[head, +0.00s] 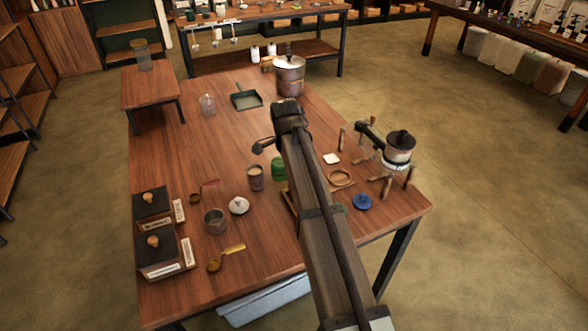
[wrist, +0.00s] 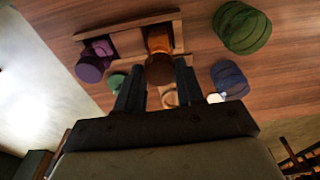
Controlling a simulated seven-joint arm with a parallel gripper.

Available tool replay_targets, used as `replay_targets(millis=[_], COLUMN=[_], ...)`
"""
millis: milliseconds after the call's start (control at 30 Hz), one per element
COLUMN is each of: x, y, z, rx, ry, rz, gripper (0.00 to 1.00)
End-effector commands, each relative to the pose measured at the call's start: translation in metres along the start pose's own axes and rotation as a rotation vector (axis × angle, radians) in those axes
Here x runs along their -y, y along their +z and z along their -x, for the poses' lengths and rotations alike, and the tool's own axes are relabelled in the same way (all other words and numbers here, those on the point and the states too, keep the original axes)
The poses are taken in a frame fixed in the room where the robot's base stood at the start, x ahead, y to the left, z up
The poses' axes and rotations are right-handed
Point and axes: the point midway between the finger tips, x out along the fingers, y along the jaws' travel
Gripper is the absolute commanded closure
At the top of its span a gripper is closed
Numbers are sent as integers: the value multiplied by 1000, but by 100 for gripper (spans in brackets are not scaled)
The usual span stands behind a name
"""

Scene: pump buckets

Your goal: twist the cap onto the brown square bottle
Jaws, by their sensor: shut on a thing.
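In the wrist view, a brown, amber-sided bottle (wrist: 160,38) stands in a wooden rack (wrist: 112,20). A dark brown round cap (wrist: 160,69) shows at the bottle's near end, in line with it. My gripper (wrist: 158,80) is shut on this cap, with one dark finger on each side. I cannot tell whether the cap is seated or just above the neck. In the head view, my arm hides the bottle, the cap and most of the rack.
A purple bottle (wrist: 93,62) stands left in the rack. A green jar (wrist: 242,27), a blue lidded thing (wrist: 229,80) and a small green cap (wrist: 116,80) are nearby. In the head view, a burner pot (head: 399,150) stands right. The table's left side (head: 165,145) has free room.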

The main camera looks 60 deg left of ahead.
Motion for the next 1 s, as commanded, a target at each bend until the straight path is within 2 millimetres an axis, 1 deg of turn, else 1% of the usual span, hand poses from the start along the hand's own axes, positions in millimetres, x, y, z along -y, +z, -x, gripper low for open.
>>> replay_targets(millis=[567, 1000], x=[0, 0], y=[0, 0], z=[0, -5], rx=[0, 0], ry=[0, 0], rz=[0, 0], gripper=[90, 90])
